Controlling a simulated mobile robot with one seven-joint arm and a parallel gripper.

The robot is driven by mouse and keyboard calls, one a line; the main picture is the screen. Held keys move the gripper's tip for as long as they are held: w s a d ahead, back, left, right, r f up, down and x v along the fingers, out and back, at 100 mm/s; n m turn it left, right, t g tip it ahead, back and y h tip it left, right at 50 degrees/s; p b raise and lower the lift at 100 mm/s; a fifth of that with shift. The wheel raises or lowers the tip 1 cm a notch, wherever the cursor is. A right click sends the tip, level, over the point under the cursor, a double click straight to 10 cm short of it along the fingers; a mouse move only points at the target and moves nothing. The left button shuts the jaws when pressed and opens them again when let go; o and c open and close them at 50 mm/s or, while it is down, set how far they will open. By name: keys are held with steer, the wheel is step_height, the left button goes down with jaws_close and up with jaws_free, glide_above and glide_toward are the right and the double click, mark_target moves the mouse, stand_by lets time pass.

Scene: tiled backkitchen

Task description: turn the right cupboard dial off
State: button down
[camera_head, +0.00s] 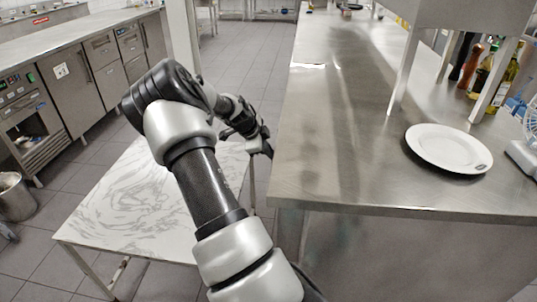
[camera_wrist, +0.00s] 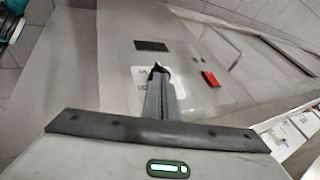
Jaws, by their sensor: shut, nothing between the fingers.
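In the wrist view, a grey cupboard panel (camera_wrist: 112,55) fills the area ahead of my gripper (camera_wrist: 159,72). It carries a dark rectangular display, a white label plate (camera_wrist: 140,77) and a red switch (camera_wrist: 210,79). My fingers are together, with nothing between them, and their tip lies over the white plate. A small dark shape shows at the fingertips; I cannot tell whether it is the dial or whether they touch it. In the head view my gripper (camera_head: 264,144) is beside the left edge of the steel counter; the dial is not seen there.
In the head view, a marble-topped table (camera_head: 130,205) stands below my arm. The steel counter (camera_head: 335,170) runs along the right, with a white plate (camera_head: 448,148) on it. Cupboards with control panels (camera_head: 20,83) line the left wall.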

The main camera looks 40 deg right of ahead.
steer(key=shift+r, duration=0.1)
stand_by(0.3)
steer(key=shift+w+d+r+n+g+y+p, duration=0.15)
steer(key=shift+w+d+g+y+p, duration=0.15)
steer(key=shift+y+p, duration=0.3)
steer(key=shift+w+d+r+n+g+y+p, duration=0.1)
steer(key=shift+d+n+g+y+p, duration=0.1)
steer(key=shift+g+y+p, duration=0.3)
